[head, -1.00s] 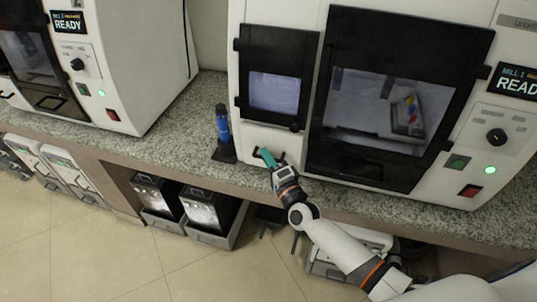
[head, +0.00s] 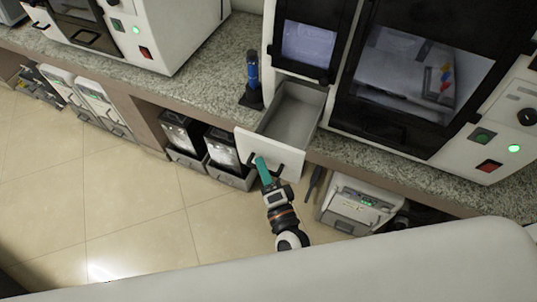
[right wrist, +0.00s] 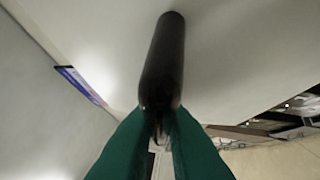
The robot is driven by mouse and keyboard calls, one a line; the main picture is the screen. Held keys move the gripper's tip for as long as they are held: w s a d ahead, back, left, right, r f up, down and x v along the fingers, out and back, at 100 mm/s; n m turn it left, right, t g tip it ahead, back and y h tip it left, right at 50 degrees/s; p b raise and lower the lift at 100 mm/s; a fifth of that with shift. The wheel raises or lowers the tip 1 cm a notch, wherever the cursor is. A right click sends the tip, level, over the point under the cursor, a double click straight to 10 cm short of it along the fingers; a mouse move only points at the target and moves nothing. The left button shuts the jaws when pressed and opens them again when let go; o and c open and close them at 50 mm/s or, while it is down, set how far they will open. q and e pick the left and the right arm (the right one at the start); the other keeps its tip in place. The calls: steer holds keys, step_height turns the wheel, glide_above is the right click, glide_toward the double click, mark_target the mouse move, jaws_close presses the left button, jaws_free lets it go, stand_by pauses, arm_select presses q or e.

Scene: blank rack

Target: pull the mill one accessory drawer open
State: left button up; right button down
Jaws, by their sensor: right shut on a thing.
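The mill one accessory drawer (head: 292,113) stands pulled out from the white mill in the head view. Its grey inside is visible and looks empty. Its white front panel (head: 250,147) sits out past the counter edge. My right gripper (head: 263,165) is at the panel, shut on the dark drawer handle. In the right wrist view the green fingers (right wrist: 158,135) close on the dark bar handle (right wrist: 163,65), with the pale panel behind. My left gripper is not in view.
A blue and black tool (head: 252,75) stands on the granite counter (head: 215,80) left of the drawer. Below the counter are black and grey bins (head: 222,150) and a white device (head: 356,205). The tiled floor in front is clear.

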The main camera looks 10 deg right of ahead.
steer(key=shift+s, duration=0.1)
steer(key=c, duration=1.8)
jaws_free()
steer(key=shift+o, duration=0.2)
steer(key=shift+s, duration=0.1)
steer(key=b+v, duration=0.3)
steer(key=v, duration=0.8)
steer(key=shift+s+b, duration=0.4)
steer(key=shift+f, duration=0.25)
